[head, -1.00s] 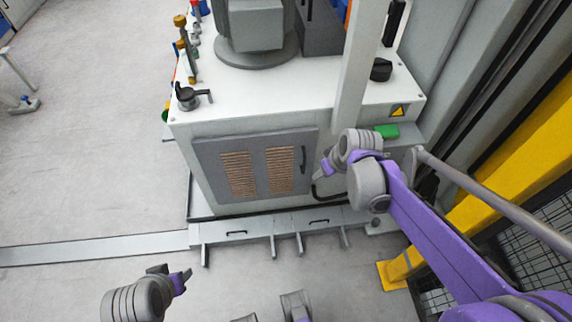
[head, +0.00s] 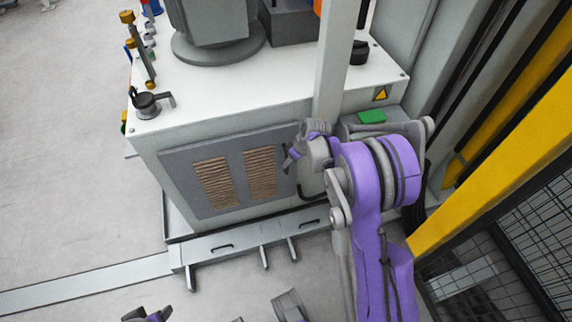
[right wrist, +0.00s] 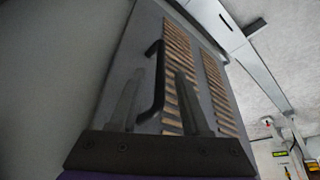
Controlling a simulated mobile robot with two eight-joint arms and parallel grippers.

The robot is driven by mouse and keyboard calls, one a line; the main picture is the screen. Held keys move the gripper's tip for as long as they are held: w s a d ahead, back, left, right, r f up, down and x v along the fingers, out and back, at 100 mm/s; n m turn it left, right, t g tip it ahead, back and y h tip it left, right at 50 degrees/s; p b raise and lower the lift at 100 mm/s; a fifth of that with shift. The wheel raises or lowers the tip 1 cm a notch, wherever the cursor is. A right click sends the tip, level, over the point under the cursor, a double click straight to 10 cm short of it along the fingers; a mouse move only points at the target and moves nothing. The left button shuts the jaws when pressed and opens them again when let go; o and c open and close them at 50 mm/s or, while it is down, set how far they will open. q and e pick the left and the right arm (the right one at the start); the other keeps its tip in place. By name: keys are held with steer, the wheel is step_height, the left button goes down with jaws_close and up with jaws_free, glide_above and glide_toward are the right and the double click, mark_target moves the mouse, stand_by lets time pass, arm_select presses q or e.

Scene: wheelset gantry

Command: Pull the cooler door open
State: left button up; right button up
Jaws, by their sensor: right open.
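The cooler door (head: 228,152) is a grey panel with two brown slatted vents on the front of the white cabinet. It looks shut, flush with the front. My right gripper (head: 291,160) is at the door's right edge and hides the handle in the head view. In the right wrist view the black door handle (right wrist: 157,80) shows between the two open fingers of my right gripper (right wrist: 158,98). I cannot tell how deep it sits between them; no grip on it shows. My left gripper (head: 150,315) is partly cut off at the bottom edge, its jaws unclear.
The white cabinet (head: 290,88) carries a grey motor-like unit (head: 212,25) and a black valve lever (head: 150,103) on top. A pale post (head: 337,60) rises close to my right wrist. A yellow post (head: 500,165) and mesh fence stand at right. Floor at left is clear.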

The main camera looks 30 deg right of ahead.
mark_target(287, 172)
steer(key=shift+b+x, duration=0.3)
steer(key=shift+x, duration=1.6)
jaws_close()
